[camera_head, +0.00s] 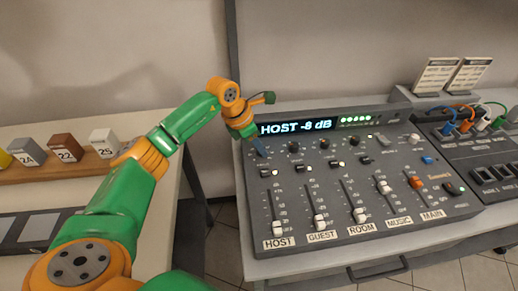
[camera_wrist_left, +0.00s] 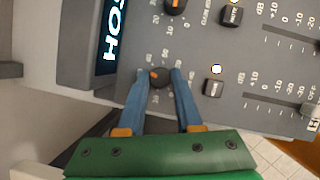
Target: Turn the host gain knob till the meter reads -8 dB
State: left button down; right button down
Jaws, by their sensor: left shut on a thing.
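In the left wrist view, the host gain knob (camera_wrist_left: 159,76), a small dark round knob with an orange mark, sits between the two blue fingertips of my left gripper (camera_wrist_left: 160,78). The fingers are shut on it, one on each side. In the head view my left gripper (camera_head: 262,150) is at the console's upper left corner, just below the display, and the knob cannot be made out there. My right gripper is in neither view.
A row of gain knobs (camera_head: 295,147) continues rightward. The host fader (camera_head: 278,228) and other faders stand below. A patch panel (camera_head: 490,150) with coloured cables is at right. Numbered blocks (camera_head: 65,147) sit on a wooden rack at left.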

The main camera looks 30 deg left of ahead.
pick_arm(q)
jog(key=c, duration=0.6)
grip_release()
jog(key=shift+w+d, duration=0.1)
jog(key=b+v, duration=0.1)
jog(key=v, duration=0.6)
jog(key=shift+w+r, duration=0.1)
